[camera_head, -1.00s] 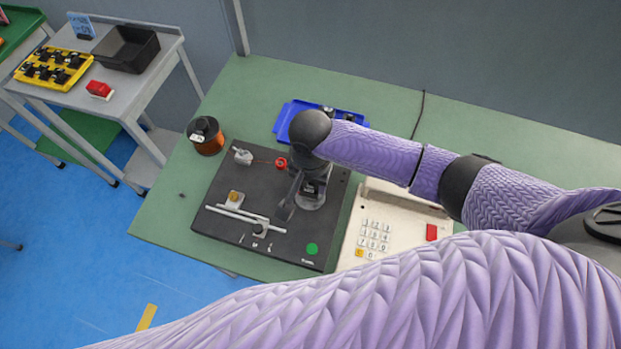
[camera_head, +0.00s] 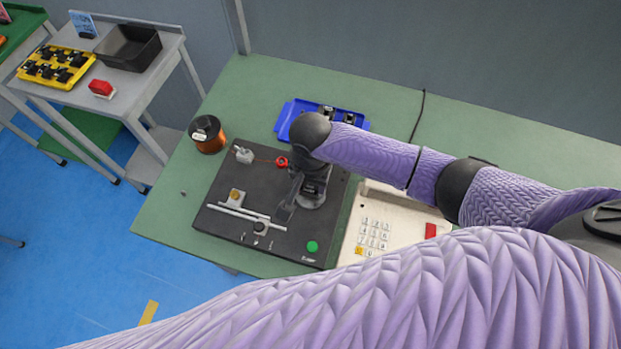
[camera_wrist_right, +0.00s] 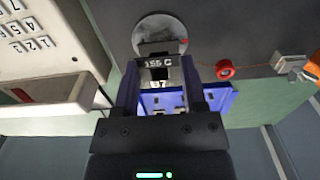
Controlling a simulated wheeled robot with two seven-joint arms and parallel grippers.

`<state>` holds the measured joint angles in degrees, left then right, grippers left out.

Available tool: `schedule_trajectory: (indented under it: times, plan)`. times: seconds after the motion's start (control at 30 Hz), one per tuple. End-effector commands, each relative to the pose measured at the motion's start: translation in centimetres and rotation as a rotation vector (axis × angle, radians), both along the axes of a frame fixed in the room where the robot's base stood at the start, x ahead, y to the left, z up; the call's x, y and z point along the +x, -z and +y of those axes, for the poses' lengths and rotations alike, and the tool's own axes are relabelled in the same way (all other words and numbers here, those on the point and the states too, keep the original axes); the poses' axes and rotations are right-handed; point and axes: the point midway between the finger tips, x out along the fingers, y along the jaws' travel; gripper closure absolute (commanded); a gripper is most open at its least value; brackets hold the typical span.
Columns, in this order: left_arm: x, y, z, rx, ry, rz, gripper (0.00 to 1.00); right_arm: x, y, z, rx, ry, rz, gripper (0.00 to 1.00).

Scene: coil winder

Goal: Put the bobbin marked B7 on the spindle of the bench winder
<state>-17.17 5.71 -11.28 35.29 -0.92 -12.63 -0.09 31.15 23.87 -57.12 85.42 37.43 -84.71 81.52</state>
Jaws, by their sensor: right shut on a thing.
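My right gripper (camera_head: 308,186) points down over the dark plate of the bench winder (camera_head: 225,190). In the right wrist view its two fingers (camera_wrist_right: 160,92) are shut on a small dark bobbin (camera_wrist_right: 157,70) with white print reading "155 C"; a second mark below is partly hidden and seems to end in 7. A round grey winder part (camera_wrist_right: 160,35) lies just beyond the bobbin; I cannot tell whether they touch. The spindle itself is hidden behind the gripper and bobbin. My left gripper is not in view.
A blue tray (camera_head: 285,122) with dark pieces stands behind the winder. A copper wire spool (camera_head: 207,134) is at left; a red ring (camera_head: 282,162) sits on the wire. A keypad unit (camera_head: 375,236) is at right. A side table holds a yellow tray (camera_head: 28,78) and black bin (camera_head: 128,48).

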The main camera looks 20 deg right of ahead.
Motion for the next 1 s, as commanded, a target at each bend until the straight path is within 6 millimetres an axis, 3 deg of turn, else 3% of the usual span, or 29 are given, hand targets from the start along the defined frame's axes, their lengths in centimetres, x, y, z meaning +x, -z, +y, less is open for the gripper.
schedule_trajectory:
  times: [0.6,0.63,0.8,1.0]
  plan:
    - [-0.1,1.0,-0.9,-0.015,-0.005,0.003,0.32,0.0,1.9,0.0,0.0,0.0,0.001,1.0]
    - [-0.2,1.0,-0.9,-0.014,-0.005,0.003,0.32,0.0,1.9,0.0,-0.001,0.0,0.001,0.4]
    - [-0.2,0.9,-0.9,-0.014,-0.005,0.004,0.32,0.0,1.8,0.0,0.0,-0.001,0.0,0.05]
    - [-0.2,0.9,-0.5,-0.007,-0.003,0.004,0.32,0.0,1.8,0.0,0.0,0.0,0.0,0.05]
